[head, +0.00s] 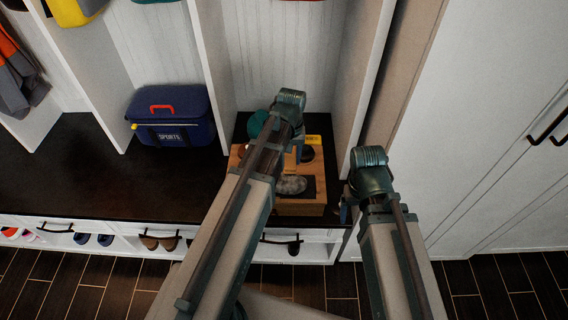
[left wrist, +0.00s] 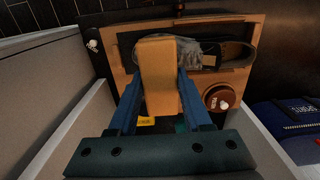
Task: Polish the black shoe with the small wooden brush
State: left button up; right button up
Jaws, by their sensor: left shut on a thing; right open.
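My left gripper (left wrist: 160,92) is shut on the small wooden brush (left wrist: 160,72), a tan block between its two blue fingers. In the head view the brush (head: 290,161) shows only partly behind my left arm. The black shoe (left wrist: 236,54) lies in a wooden box, dark at one end and mottled grey toward the brush. Its grey part (head: 291,185) shows in the head view. The brush is over the shoe in the left wrist view; I cannot tell whether they touch. My right gripper (head: 348,211) is open, right of the box, mostly hidden by its arm.
The wooden box (head: 300,209) stands on the black bench (head: 100,190), between white partitions. A brown round tin (left wrist: 222,97) is beside the shoe. A blue sports bag (head: 170,116) stands to the left. Shoes sit in cubbies below. Clear bench lies left of the box.

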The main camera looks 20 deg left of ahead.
pick_arm(q)
jog(key=shift+s+a+f+b, duration=0.1)
jog(key=shift+a+f+b, duration=0.05)
jog(key=shift+f+b, duration=1.15)
jog(key=shift+a+f+b, duration=0.15)
jog(key=shift+f+b, duration=1.1)
jog(key=shift+f, duration=0.05)
jog(key=shift+s+a+f+b, duration=0.1)
jog(key=shift+a+f+b, duration=0.05)
jog(key=shift+f+b, duration=1.15)
jog(key=shift+w+r+p, duration=0.1)
jog(key=shift+r+p, duration=0.05)
jog(key=shift+p, duration=0.15)
jog(key=shift+r+p, duration=0.4)
jog(key=shift+r, duration=0.05)
jog(key=shift+d, duration=0.1)
jog(key=shift+w+d, duration=0.1)
jog(key=shift+d, duration=0.3)
jog(key=shift+f+b, duration=0.75)
jog(key=shift+w, duration=0.15)
jog(key=shift+w+a, duration=0.3)
jog(key=shift+w, duration=0.55)
jog(key=shift+w+a, duration=0.25)
jog(key=shift+w, duration=0.55)
